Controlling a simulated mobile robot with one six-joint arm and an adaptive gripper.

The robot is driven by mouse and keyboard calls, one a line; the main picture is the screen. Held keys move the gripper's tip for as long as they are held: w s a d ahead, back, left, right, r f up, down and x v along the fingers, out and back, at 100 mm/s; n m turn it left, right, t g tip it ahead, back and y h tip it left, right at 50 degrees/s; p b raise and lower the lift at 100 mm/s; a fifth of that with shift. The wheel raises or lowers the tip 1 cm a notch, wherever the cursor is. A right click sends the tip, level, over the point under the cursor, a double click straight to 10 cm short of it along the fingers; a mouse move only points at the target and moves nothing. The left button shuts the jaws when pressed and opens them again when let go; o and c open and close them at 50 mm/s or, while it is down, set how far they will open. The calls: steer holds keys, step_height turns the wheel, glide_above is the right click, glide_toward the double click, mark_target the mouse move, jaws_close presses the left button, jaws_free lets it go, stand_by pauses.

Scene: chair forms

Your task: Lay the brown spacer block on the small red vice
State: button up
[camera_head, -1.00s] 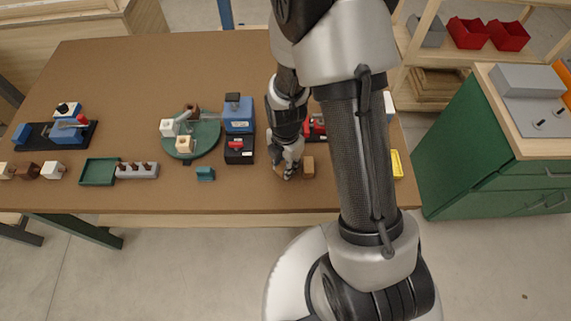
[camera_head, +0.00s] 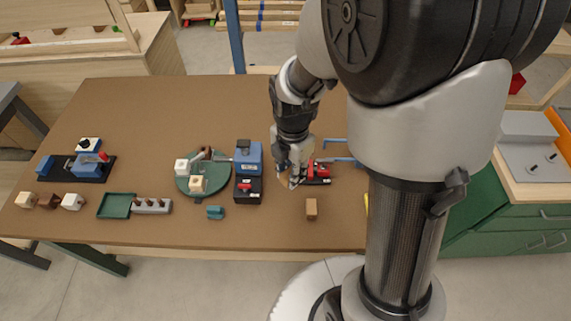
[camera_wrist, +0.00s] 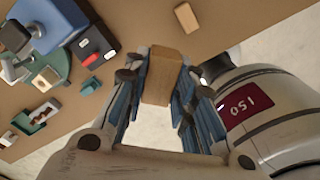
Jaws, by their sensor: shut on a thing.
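My gripper (camera_head: 291,181) is shut on a brown spacer block (camera_wrist: 161,76), which sits between its fingers in the wrist view. In the head view my gripper is just left of the small red vice (camera_head: 320,169). The held block is hard to make out there. The vice is not visible in the wrist view. A second, similar brown block (camera_head: 311,208) lies loose on the table in front of the vice and also shows in the wrist view (camera_wrist: 187,17).
A blue vice (camera_head: 248,157) with a black, red-topped unit (camera_head: 247,188) stands left of my gripper. Further left are a green round plate (camera_head: 211,184), a teal block (camera_head: 215,212) and a green tray (camera_head: 116,206). The table (camera_head: 150,120) is clear at the back.

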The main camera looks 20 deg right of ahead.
steer(key=shift+r, duration=0.4)
steer(key=m, duration=0.3)
steer(key=w+m, duration=0.1)
steer(key=m, duration=0.1)
steer(key=shift+f, duration=0.25)
steer(key=w+m, duration=0.1)
steer(key=m, duration=0.5)
steer(key=w+f+m, duration=0.1)
steer(key=m, duration=0.5)
steer(key=w+m, duration=0.1)
steer(key=m, duration=0.5)
steer(key=shift+w+f, duration=0.25)
steer(key=shift+w, duration=0.05)
